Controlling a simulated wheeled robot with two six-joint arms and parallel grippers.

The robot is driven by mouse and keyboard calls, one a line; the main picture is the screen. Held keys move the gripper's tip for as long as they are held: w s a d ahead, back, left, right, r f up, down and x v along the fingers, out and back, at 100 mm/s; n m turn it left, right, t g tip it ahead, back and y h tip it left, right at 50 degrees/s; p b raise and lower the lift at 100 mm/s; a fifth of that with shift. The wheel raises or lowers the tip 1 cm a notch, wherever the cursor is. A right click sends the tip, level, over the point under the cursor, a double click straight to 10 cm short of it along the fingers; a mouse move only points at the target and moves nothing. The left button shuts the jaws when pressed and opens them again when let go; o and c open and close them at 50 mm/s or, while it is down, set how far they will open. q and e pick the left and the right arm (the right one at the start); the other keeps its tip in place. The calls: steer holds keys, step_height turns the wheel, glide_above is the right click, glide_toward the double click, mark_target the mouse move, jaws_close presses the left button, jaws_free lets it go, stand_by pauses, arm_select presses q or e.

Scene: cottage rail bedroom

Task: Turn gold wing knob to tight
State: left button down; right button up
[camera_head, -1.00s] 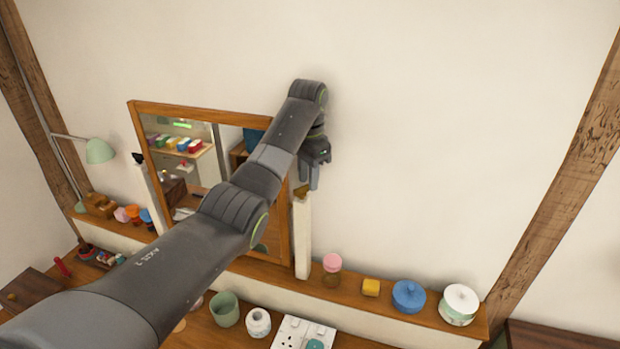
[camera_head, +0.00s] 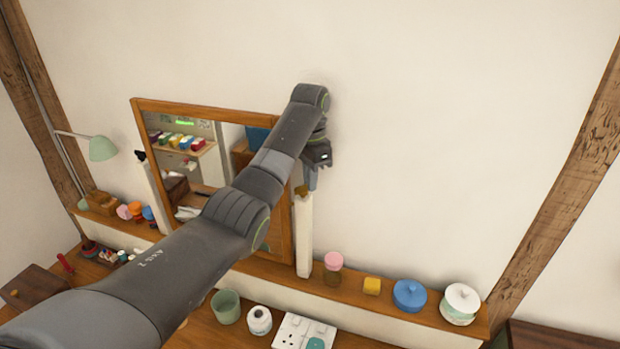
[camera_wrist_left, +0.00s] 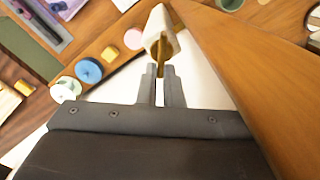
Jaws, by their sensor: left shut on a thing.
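The gold wing knob (camera_wrist_left: 162,55) sits at the top of a white post (camera_head: 304,235) beside the wood-framed mirror (camera_head: 290,240). In the left wrist view its thin gold wing lies between the two grey fingertips. My left gripper (camera_head: 308,184) reaches down to the knob from above and is shut on it (camera_wrist_left: 160,72). In the head view the fingers hide part of the knob, and only a little gold (camera_head: 301,190) shows. My right gripper is not in view.
The mirror's left post carries a dark knob (camera_head: 141,156). The shelf holds a pink-lidded jar (camera_head: 333,262), a yellow block (camera_head: 371,286), a blue lidded pot (camera_head: 409,295) and a white-lidded pot (camera_head: 461,302). A green lamp (camera_head: 102,148) stands at left. The wall right of the post is bare.

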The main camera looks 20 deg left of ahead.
arm_select(q)
steer(key=m, duration=0.4)
steer(key=shift+s+d+r, duration=0.1)
steer(key=shift+s+d, duration=0.15)
steer(key=c, duration=1.6)
jaws_free()
steer(key=shift+w, duration=0.1)
